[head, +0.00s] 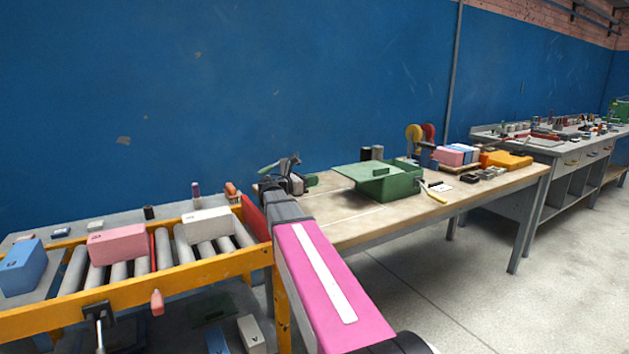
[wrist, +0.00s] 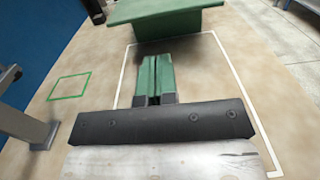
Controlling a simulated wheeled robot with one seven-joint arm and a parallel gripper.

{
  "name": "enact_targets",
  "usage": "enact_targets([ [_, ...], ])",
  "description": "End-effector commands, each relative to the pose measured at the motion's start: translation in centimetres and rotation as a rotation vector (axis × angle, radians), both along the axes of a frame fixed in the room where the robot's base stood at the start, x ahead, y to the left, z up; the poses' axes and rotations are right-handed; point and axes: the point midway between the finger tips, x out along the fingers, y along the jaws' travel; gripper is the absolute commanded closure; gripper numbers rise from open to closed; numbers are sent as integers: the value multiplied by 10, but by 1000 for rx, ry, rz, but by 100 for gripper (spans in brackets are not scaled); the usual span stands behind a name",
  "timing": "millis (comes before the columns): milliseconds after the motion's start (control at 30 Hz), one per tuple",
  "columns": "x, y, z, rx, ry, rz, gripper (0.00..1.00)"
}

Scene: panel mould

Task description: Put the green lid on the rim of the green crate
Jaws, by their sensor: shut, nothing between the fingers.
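The green crate (head: 398,188) stands on the wooden workbench. The flat green lid (head: 360,171) lies across the top of the crate, off-centre, with its left part overhanging the crate's side in the head view. In the wrist view the lid (wrist: 165,12) is at the top edge, with a crate wall (wrist: 165,26) in shadow under it. I cannot tell how the lid's far side sits on the rim. My gripper (head: 312,181) is left of the lid and apart from it. Its green fingers (wrist: 153,78) are shut together and empty, pointing towards the crate.
The workbench (head: 350,229) has a white outline (wrist: 243,95) under my gripper and a small green square outline (wrist: 70,87). A yellow-handled tool (head: 436,195) lies right of the crate. Dark cylinders (head: 372,153) stand behind it. A roller conveyor (head: 150,258) is at left.

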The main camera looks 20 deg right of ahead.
Motion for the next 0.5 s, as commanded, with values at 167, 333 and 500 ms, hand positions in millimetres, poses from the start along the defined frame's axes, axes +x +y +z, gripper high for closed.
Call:
enact_targets([
  [167,5,-36,0,0,0,-4,100],
  [333,9,-67,0,0,0,-3,100],
  [500,12,-93,0,0,0,-2,100],
])
